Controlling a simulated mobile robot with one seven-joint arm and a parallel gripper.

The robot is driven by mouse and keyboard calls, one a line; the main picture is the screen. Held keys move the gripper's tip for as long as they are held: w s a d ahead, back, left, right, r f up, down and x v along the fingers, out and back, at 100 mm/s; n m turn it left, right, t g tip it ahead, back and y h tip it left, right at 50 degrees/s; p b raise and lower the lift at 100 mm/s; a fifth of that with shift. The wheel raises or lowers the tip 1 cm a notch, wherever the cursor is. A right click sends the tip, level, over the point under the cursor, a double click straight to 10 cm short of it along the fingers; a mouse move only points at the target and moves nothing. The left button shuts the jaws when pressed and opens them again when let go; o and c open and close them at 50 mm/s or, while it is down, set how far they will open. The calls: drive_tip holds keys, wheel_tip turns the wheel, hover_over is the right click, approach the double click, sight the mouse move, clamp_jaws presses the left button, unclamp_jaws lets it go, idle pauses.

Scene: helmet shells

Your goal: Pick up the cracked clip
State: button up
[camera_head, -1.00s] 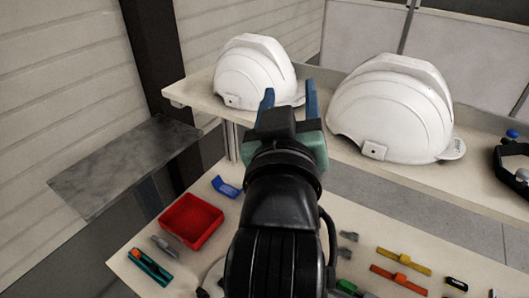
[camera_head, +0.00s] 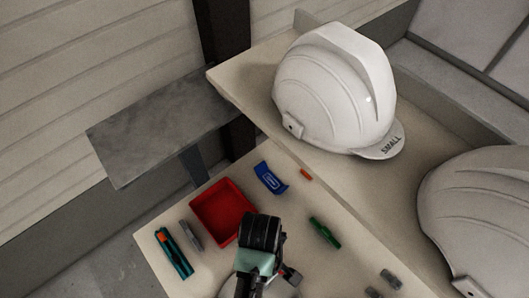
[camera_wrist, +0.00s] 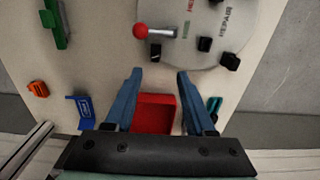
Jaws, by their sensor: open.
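I cannot tell which piece is the cracked clip; no crack is visible. In the wrist view, small black clip-like pieces (camera_wrist: 205,44) lie on and by a pale round plate (camera_wrist: 185,20) with printed words. Another black piece (camera_wrist: 155,52) lies just beyond my fingertips, below a red-knobbed lever (camera_wrist: 141,31). In the head view, two dark grey pieces (camera_head: 391,279) lie at the lower right. My gripper (camera_wrist: 159,72) is open and empty above the bench, its blue fingers apart. In the head view my arm hides most of the round plate.
A red tray (camera_head: 222,213) stands on the bench (camera_head: 287,215). Near it lie a blue labelled piece (camera_head: 270,178), an orange piece (camera_head: 306,175), a green piece (camera_head: 325,232) and a teal tool (camera_head: 172,253). White helmets (camera_head: 335,90) stand on the raised shelf (camera_head: 245,80).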

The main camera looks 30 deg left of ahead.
drive_tip(key=f, duration=0.6)
drive_tip(key=w+f, duration=0.1)
drive_tip(key=f, duration=0.2)
drive_tip(key=shift+f+p, duration=0.4)
clamp_jaws()
